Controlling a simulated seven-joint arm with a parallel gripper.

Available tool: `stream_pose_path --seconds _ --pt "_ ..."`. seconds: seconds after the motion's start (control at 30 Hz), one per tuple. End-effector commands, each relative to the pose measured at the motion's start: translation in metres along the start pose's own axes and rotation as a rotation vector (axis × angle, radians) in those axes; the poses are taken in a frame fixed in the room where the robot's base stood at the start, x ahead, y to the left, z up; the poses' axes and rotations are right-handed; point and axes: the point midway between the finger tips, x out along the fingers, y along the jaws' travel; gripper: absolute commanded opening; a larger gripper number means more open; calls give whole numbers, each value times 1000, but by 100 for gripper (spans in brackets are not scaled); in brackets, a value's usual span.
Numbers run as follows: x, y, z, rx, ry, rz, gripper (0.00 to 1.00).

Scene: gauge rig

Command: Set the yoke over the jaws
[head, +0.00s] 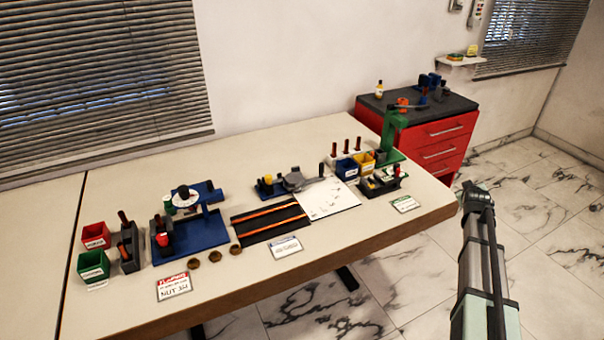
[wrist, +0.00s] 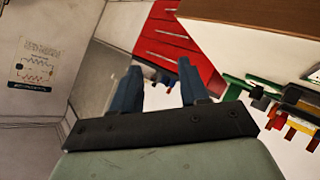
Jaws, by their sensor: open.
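My gripper (wrist: 160,88) shows in the wrist view with its two blue fingers apart and nothing between them. It is clear of the table. In the head view my arm rises at the right, but I cannot make out the fingers. I cannot tell for sure which parts are the yoke and the jaws. Candidates in the head view are a blue fixture with a round dial (head: 186,197) at the left, a grey rounded piece on a dark base (head: 292,180) in the middle, and a green stand with an orange top (head: 394,130) at the right.
Red (head: 95,236) and green (head: 93,266) bins stand at the table's left. A black mat with orange strips (head: 270,220) and a white sheet (head: 328,198) lie mid-table. Blue (head: 347,168) and yellow (head: 363,162) bins stand right. A red drawer cabinet (head: 440,145) is behind.

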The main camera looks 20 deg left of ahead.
Motion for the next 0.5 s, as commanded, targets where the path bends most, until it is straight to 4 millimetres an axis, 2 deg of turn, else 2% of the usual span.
stream_pose_path --seconds 0.03,0.13,0.27,0.3,0.37,0.4,0.5 --pt "2 10 -31 -13 33 12 44" --pt "-3 21 -86 -33 82 22 44" --pt "-14 10 -166 -50 125 -7 44" --pt "-18 -1 -192 -52 131 -29 44" --pt "-26 -21 -223 -52 128 -68 44" --pt "-31 -36 -241 -51 123 -96 44" --pt "-46 -78 -281 -48 100 -170 44"
